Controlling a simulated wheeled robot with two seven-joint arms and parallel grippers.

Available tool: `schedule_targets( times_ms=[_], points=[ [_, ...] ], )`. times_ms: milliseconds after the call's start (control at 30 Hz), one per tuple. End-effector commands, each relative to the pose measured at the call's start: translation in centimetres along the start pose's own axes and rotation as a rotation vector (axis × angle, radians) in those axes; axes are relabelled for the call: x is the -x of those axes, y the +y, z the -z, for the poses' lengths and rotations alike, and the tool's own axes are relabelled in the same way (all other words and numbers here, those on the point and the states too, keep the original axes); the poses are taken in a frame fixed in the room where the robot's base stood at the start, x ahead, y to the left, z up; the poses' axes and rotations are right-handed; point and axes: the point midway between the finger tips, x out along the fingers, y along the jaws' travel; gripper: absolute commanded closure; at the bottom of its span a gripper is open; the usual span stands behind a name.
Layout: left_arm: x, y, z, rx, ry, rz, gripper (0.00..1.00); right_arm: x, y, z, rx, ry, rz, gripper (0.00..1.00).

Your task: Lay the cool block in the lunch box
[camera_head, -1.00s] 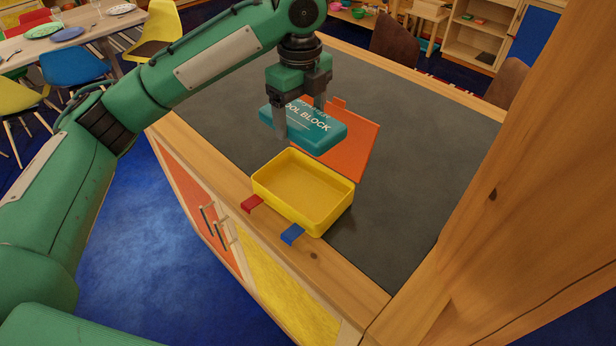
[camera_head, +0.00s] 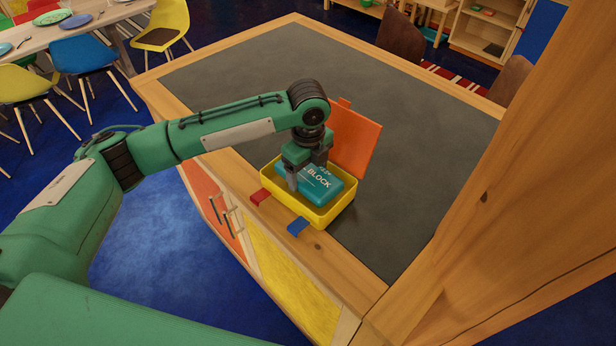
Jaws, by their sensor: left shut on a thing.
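The cool block (camera_head: 322,184) is a teal slab with white lettering. It is inside the walls of the yellow lunch box (camera_head: 312,215), lying roughly flat; I cannot tell if it touches the floor of the box. My left gripper (camera_head: 305,180) is shut on the block from above and hides part of its left end. The box's orange lid (camera_head: 356,138) stands open at the back. A red latch (camera_head: 260,197) and a blue latch (camera_head: 298,226) stick out at the box's front. My right gripper is not in view.
The box stands on a wood-framed counter with a dark grey top (camera_head: 420,150), close to its front edge. The dark top is clear behind and to the right. A thick wooden post (camera_head: 520,180) rises at the right.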

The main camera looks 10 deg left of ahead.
Motion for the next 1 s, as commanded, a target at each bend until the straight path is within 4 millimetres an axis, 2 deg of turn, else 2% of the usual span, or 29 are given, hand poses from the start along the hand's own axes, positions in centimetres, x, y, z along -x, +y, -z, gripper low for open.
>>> schedule_targets(
  times_ms=[267, 567, 600, 633, 1000],
  points=[
    [-3.4, 0.1, 0.0, -0.001, 0.000, -0.002, 0.58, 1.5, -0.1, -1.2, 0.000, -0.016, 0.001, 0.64],
    [-3.8, 0.0, 0.0, -0.001, 0.000, 0.000, 0.58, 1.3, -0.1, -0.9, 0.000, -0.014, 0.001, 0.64],
    [-3.9, 0.1, 0.0, -0.001, 0.000, -0.001, 0.21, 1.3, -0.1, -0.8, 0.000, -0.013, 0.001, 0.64],
    [-3.9, 0.1, 0.0, -0.001, 0.000, -0.001, 0.15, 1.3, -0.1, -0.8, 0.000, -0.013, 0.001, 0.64],
    [-3.5, 0.0, 0.0, -0.001, -0.001, 0.000, 0.14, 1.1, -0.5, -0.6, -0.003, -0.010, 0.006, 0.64]
  ],
)
